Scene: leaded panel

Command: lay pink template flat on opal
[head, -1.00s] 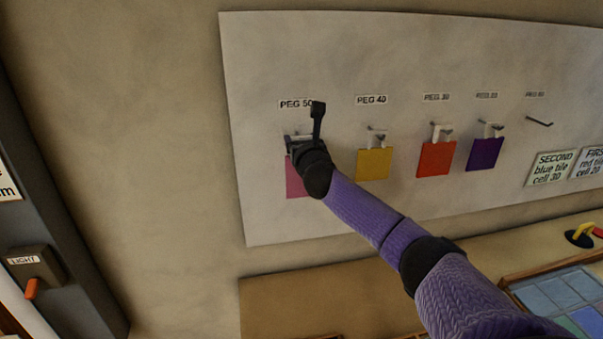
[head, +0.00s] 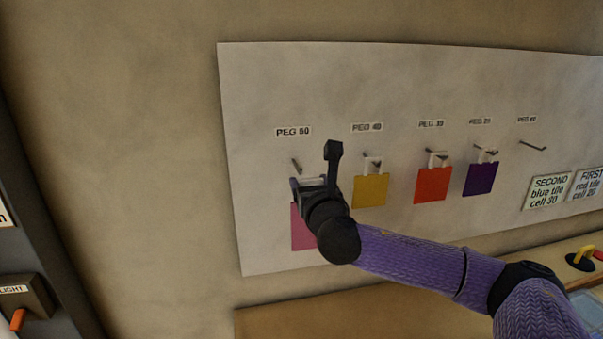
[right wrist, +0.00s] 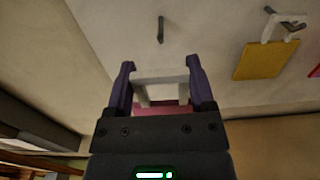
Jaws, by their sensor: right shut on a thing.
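The pink template (head: 302,230) hangs upright below my right gripper (head: 313,184), in front of the pale wall board. In the right wrist view, the gripper's two fingers (right wrist: 162,78) are shut on the template's white hanger (right wrist: 160,75). A strip of the pink plate (right wrist: 160,109) shows behind the gripper body. The bare peg under the PEG 50 label (head: 296,165) sits just above the hanger and looks apart from it. The gripper and wrist hide part of the template. The left gripper is out of view. I cannot make out the opal.
Yellow (head: 370,190), orange-red (head: 432,185) and purple (head: 480,179) templates hang on pegs to the right. One more peg (head: 532,146) is empty. A bench (head: 300,318) runs below the board. A light switch box (head: 28,297) is at lower left.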

